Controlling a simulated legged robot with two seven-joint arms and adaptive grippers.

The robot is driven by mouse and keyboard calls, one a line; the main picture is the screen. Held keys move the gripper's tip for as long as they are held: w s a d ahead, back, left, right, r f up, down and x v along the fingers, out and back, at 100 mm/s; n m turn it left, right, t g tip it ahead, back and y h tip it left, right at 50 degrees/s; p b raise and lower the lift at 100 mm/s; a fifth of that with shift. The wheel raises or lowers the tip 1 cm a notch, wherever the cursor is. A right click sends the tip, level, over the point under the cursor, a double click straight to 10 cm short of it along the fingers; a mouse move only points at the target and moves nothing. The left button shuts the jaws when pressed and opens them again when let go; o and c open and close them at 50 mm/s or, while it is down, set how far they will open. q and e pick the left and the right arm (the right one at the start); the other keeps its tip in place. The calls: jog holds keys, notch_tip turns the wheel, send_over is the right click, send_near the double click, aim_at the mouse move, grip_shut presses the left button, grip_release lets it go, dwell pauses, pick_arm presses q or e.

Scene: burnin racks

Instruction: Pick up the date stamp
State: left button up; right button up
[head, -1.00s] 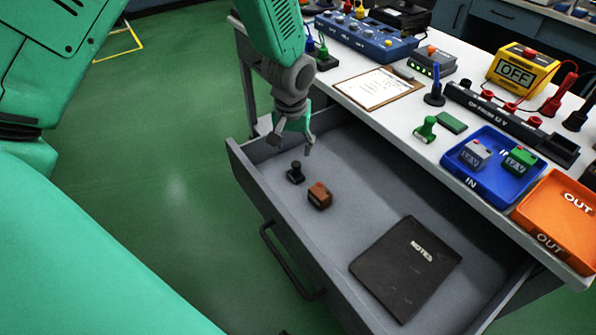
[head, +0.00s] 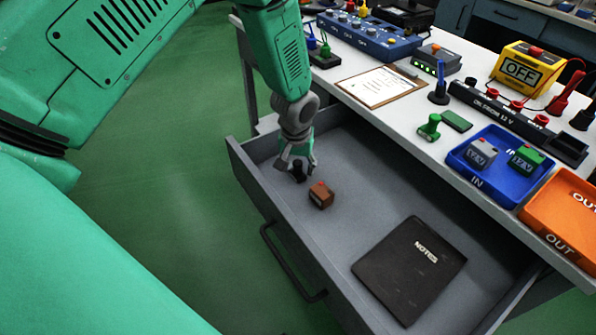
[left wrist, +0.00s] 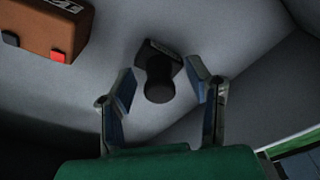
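The date stamp appears to be the small black stamp with a round knob (head: 299,173) in the open grey drawer, near its left end. In the left wrist view the stamp (left wrist: 160,82) shows its dark knob towards me and its block base beyond. My left gripper (head: 298,168) is over it, pointing down. In the left wrist view my left gripper (left wrist: 162,84) is open, one finger on each side of the stamp, with gaps between fingers and knob. My right gripper is not in view.
A brown block with a red button (head: 320,195) lies close to the stamp. A black notebook (head: 408,270) lies further right in the drawer (head: 350,175). The bench above holds a clipboard (head: 381,87), a green stamp (head: 430,127), a blue tray (head: 484,187) and an orange tray (head: 561,224).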

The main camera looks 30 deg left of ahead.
aim_at(298, 162)
pick_arm(q)
grip_shut()
notch_tip(298, 162, up, 10)
jog(key=shift+r+p, duration=0.1)
jog(key=shift+p, duration=0.8)
jog(key=c, duration=0.7)
grip_release()
grip_shut()
jog(key=shift+c, duration=0.4)
grip_release()
